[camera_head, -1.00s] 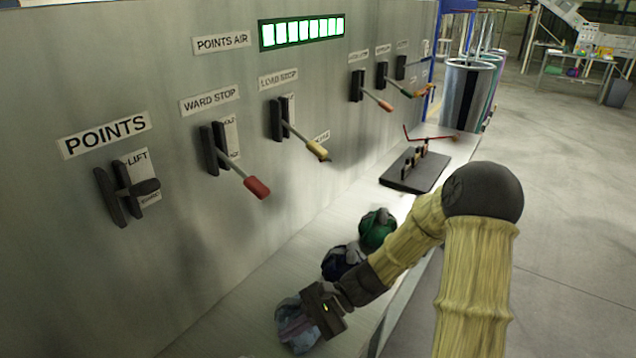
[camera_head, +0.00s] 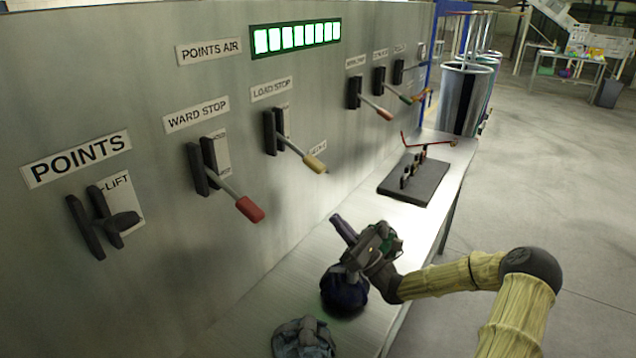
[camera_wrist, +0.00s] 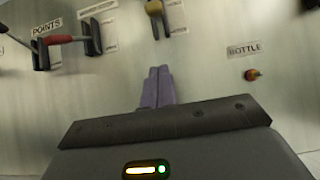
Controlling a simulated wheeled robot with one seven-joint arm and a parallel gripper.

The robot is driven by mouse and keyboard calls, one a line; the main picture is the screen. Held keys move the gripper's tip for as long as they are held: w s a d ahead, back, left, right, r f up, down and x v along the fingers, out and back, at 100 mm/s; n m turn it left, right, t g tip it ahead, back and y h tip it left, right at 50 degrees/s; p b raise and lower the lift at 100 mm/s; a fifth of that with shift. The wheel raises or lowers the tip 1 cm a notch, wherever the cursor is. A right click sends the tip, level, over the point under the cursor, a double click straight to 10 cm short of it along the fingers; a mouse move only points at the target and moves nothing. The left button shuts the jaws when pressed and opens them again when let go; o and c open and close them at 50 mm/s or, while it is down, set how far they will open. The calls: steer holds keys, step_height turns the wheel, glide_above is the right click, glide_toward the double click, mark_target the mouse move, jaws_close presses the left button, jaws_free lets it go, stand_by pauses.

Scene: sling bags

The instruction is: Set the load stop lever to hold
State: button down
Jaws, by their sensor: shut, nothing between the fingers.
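The load stop lever (camera_head: 300,152) sticks out from the panel under the LOAD STOP label (camera_head: 271,89), slanting down and right to a yellow handle. Small position labels beside it are too blurred to read. A yellow handle also shows at the top of the wrist view (camera_wrist: 154,8), cut off by the edge. My gripper (camera_head: 340,226) is below the lever, apart from it, above the bench. Its purple fingers point at the panel, and in the wrist view (camera_wrist: 158,86) they are together and empty.
The red-handled ward stop lever (camera_head: 228,187) and the black points lever (camera_head: 112,224) are to the left. Further levers (camera_head: 376,107) are to the right. A dark blue bag (camera_head: 344,291) and a grey-blue bag (camera_head: 303,339) lie on the bench. A black board (camera_head: 414,181) stands further back.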

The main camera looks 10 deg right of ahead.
steer(key=shift+a, duration=0.1)
steer(key=w+a+r+p, duration=0.4)
steer(key=r+p, duration=0.1)
steer(key=r, duration=0.4)
steer(key=shift+w+a+r, duration=0.15)
steer(key=shift+r, duration=0.25)
steer(key=shift+r+p, duration=0.25)
steer(key=shift+p, duration=0.1)
